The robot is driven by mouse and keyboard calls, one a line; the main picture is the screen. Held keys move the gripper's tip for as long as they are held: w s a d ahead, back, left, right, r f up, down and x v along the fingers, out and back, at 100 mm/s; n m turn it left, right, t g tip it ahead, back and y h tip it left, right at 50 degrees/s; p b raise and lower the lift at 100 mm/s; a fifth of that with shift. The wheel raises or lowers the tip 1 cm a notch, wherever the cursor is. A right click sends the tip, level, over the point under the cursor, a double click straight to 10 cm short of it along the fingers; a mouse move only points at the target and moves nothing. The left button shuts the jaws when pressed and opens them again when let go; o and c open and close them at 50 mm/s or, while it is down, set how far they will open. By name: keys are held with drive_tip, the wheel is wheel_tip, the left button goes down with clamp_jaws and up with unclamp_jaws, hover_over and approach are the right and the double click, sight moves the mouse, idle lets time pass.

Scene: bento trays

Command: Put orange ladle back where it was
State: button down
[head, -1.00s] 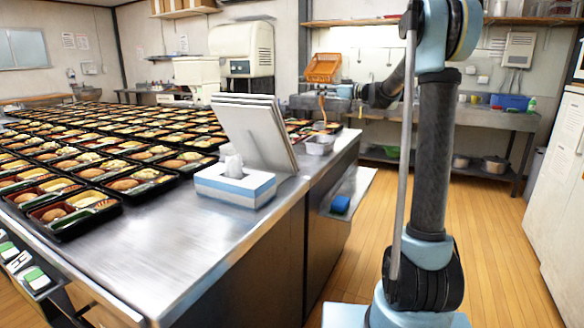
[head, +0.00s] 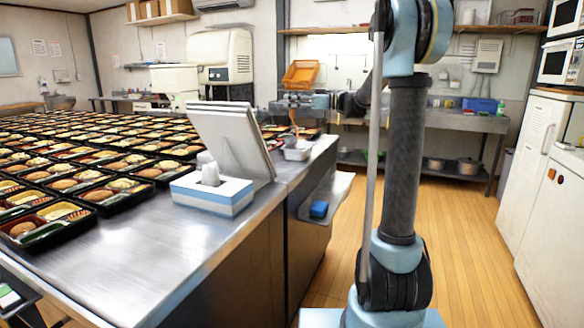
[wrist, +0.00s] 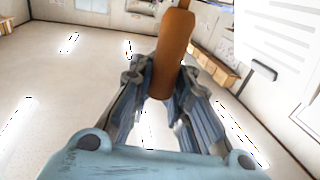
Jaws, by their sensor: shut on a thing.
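My gripper (wrist: 168,85) is shut on the orange ladle (wrist: 173,52), whose orange-brown handle stands between the two fingers in the wrist view. In the head view the ladle (head: 294,119) is a thin, small shape at the far end of the steel counter, above or just behind a small whitish container (head: 298,151). I cannot tell whether it touches the container. The ladle's bowl is not clear in either view. My arm column covers part of the head view.
The steel counter (head: 130,240) holds many bento trays (head: 85,193), a tissue box (head: 211,194) and a leaning white panel stack (head: 232,140). An orange crate (head: 300,73) stands beyond, near the back sink. Open wooden floor (head: 470,260) lies right of the counter.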

sight(294, 114)
drive_tip(key=f, duration=0.5)
drive_tip(key=shift+s, duration=0.35)
drive_tip(key=shift+f, duration=2.5)
drive_tip(key=c, duration=1.5)
unclamp_jaws()
drive_tip(key=shift+d, duration=0.15)
